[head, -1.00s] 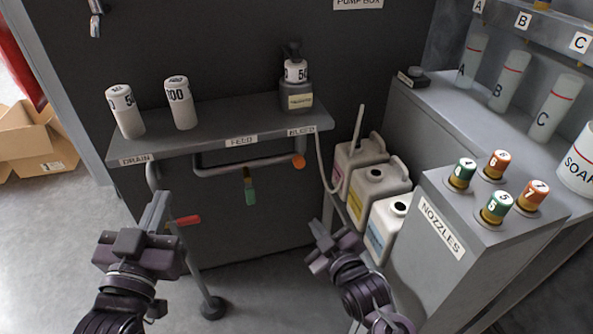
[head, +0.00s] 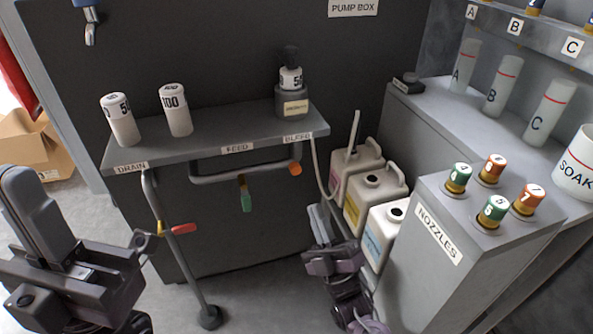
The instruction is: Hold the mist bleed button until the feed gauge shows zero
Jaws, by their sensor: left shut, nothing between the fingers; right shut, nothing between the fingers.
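An orange knob (head: 295,168), which I take as the bleed button, sits on the pipe end under the BLEED label (head: 298,137). White drums with printed numbers stand on the shelf: one reading about 50 (head: 120,120) and one reading 100 (head: 174,112) at left. Another (head: 291,78) sits on a grey base at right, its number partly cut off. Which one is the feed gauge I cannot tell. My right gripper (head: 320,213) is shut and empty, below the orange knob and apart from it. My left gripper (head: 28,190) is shut and empty at the far left.
A red handle (head: 180,229) and a green handle (head: 246,193) hang under the shelf (head: 215,138). White jugs (head: 383,230) stand right of my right gripper, with a hose alongside. The nozzle cabinet (head: 420,265) fills the lower right. A cardboard box (head: 35,145) lies at left.

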